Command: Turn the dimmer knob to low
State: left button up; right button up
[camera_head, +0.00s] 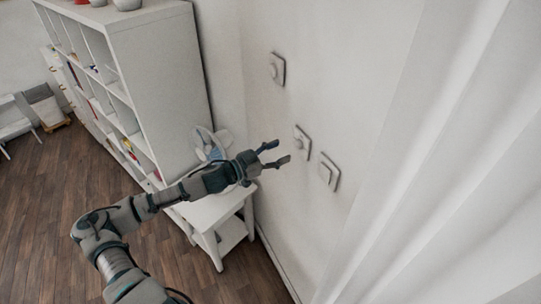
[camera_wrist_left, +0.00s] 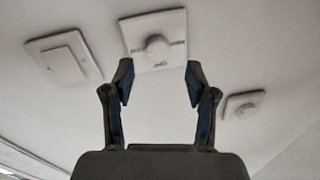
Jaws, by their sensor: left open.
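The dimmer knob (camera_wrist_left: 157,47) is a round white knob on a square white wall plate with small dark markings around it, too blurred to read surely. In the head view the middle plate (camera_head: 302,142) carries this knob, just beyond my fingertips. My left gripper (camera_head: 281,152) is open and empty, pointing at the wall. In the left wrist view its two fingers (camera_wrist_left: 160,78) stand apart below the knob, one to each side, with no visible contact. I cannot tell the knob's setting. My right gripper is not in view.
A flat switch plate (camera_head: 328,172) sits lower right of the dimmer. Another plate with a round knob (camera_head: 277,68) sits above. A white shelf unit (camera_head: 165,75), a small white table (camera_head: 212,210) and a fan (camera_head: 210,142) stand left. White curtains (camera_head: 450,150) hang right.

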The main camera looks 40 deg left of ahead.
pick_arm(q)
jog(key=shift+v, duration=1.25)
